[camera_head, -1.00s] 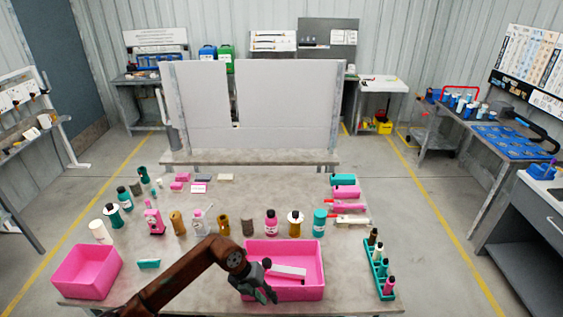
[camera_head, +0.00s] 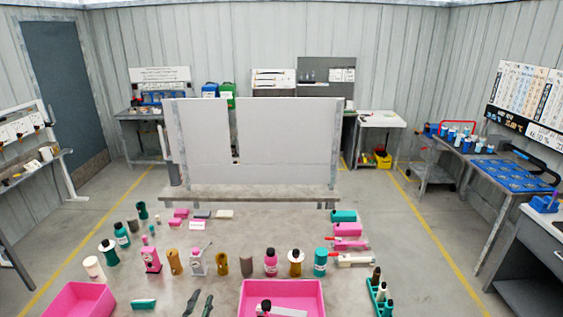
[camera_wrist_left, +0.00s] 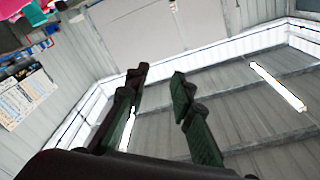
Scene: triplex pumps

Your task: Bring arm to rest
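My left gripper (camera_head: 198,303) shows at the bottom edge of the head view, left of the right-hand pink bin (camera_head: 282,285). Its two fingers point up and stand apart. In the left wrist view the gripper (camera_wrist_left: 160,95) is open, with nothing between its fingers and wall and ceiling behind them. The rest of my left arm is below the head view. My right gripper is not in view.
The table (camera_head: 215,290) carries several bottles and pump parts in a row, such as a teal bottle (camera_head: 320,262). A second pink bin (camera_head: 78,300) is at the left. A teal rack (camera_head: 380,296) is at the right. A grey-white panel (camera_head: 288,143) stands behind.

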